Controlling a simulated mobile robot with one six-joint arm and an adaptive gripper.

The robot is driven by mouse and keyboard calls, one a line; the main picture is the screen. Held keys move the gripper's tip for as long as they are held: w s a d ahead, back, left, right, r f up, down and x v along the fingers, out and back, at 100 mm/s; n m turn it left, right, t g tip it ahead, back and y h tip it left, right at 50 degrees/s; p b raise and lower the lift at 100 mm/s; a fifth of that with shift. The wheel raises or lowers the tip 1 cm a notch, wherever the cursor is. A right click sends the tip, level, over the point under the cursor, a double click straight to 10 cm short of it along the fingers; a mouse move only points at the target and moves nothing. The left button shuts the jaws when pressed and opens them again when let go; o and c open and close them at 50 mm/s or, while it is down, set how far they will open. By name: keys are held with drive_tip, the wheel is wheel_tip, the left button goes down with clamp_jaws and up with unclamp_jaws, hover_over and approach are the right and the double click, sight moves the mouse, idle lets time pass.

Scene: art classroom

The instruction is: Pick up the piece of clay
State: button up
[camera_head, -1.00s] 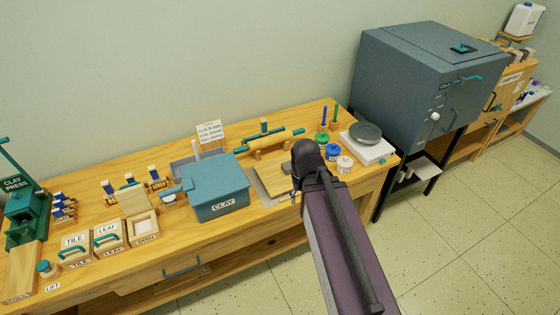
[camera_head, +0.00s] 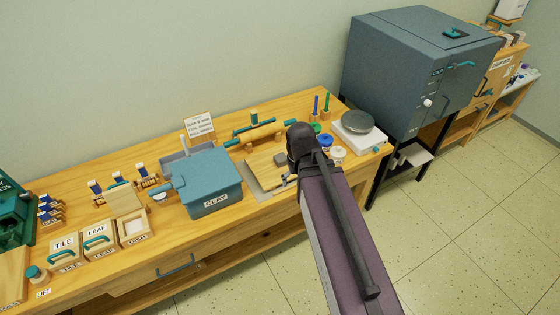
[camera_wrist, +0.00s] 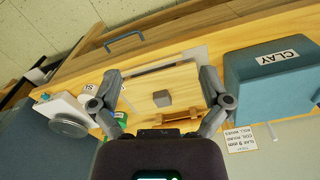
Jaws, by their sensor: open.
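The piece of clay is a small grey block (camera_head: 280,160) lying on a pale wooden board (camera_head: 262,172) on the workbench. In the wrist view the clay (camera_wrist: 162,98) sits near the middle of the board (camera_wrist: 180,78). My gripper (camera_wrist: 161,82) is open, with one finger on each side of the clay in the picture. The fingers look apart from the clay, above the board, and nothing is between them. In the head view my arm hides most of the gripper.
A blue lidded box marked CLAY (camera_head: 209,184) stands left of the board. A rolling pin on a stand (camera_head: 256,134) is behind it. A large grey kiln (camera_head: 410,75) is farther right.

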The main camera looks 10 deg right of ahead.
drive_tip(key=w+f+n+b, duration=0.1)
drive_tip(key=w+f+b, duration=0.1)
drive_tip(key=w, duration=1.2)
drive_tip(key=w+f+n+b, duration=0.2)
drive_tip(key=w, duration=1.2)
drive_tip(key=shift+w+d+f+b, duration=0.15)
drive_tip(key=shift+d+f+b, duration=0.05)
drive_tip(key=shift+f+b, duration=0.15)
drive_tip(key=shift+f, duration=0.1)
drive_tip(key=b, duration=0.9)
hover_over(281, 160)
wheel_tip(281, 160, down, 8)
drive_tip(key=shift+w+f, duration=0.15)
drive_tip(key=shift+f, duration=0.05)
drive_tip(key=shift+f, duration=0.1)
drive_tip(key=shift+f+b, duration=2.35)
drive_tip(key=shift+f, duration=0.2)
drive_tip(key=c, duration=1.2)
